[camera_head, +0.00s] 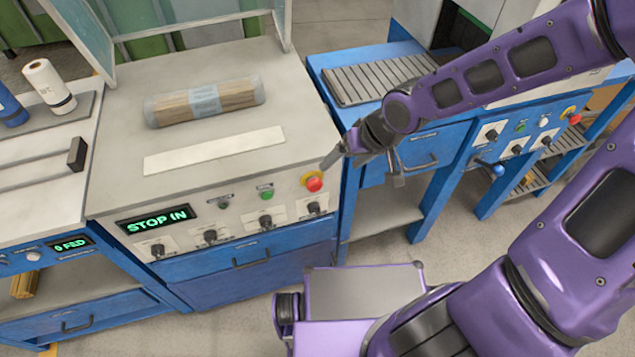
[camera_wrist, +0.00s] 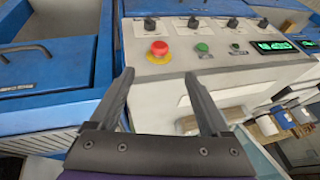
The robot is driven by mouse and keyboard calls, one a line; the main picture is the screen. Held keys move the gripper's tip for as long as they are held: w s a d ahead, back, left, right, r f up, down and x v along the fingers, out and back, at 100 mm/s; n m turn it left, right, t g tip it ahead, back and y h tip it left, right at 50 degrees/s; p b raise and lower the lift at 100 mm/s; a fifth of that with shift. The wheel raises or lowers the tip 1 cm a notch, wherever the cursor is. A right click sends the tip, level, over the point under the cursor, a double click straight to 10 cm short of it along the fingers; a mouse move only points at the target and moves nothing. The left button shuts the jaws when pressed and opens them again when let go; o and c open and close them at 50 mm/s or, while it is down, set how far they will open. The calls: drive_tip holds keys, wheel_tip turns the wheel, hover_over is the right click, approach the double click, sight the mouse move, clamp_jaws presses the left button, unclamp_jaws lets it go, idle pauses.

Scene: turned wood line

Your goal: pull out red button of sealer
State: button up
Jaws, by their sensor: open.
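The sealer (camera_head: 110,190) is a blue and off-white machine with a sloped front panel. Its red button (camera_head: 314,183) sits on a yellow ring at the panel's right end. In the wrist view the red button (camera_wrist: 159,48) is ahead of the fingers, between their lines. My gripper (camera_head: 362,166) is to the right of the button in the head view, apart from it. In the wrist view my gripper (camera_wrist: 158,85) is open and empty, with both dark fingers spread.
A wrapped bundle of wooden rods (camera_head: 205,101) lies on top. A roller table (camera_head: 375,78) and another control panel (camera_head: 519,138) stand to the right.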

sight(317, 185)
drive_tip(key=shift+x, duration=7.9)
drive_tip(key=shift+c, duration=0.3)
clamp_jaws()
